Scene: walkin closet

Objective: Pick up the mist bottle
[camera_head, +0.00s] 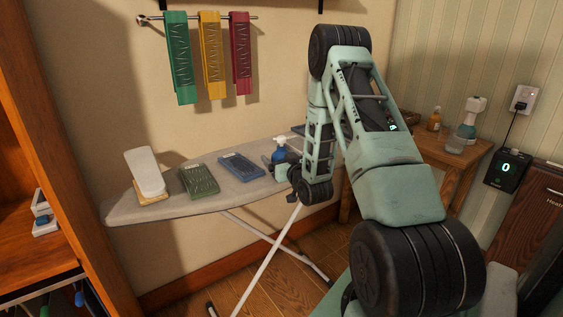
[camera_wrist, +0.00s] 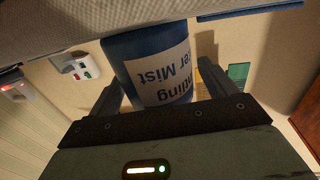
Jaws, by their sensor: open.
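The mist bottle (camera_head: 280,153) is blue with a white top and stands on the ironing board (camera_head: 125,211), partly hidden by my arm. In the wrist view the mist bottle (camera_wrist: 133,48) appears upside down, its white label ending in "Mist". My gripper (camera_wrist: 158,76) is open, with one finger on each side of the bottle. Whether the fingers touch it cannot be told.
A wooden side table (camera_head: 466,163) at right holds an amber bottle (camera_head: 435,119), a glass (camera_head: 456,144) and a spray bottle (camera_head: 473,109).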

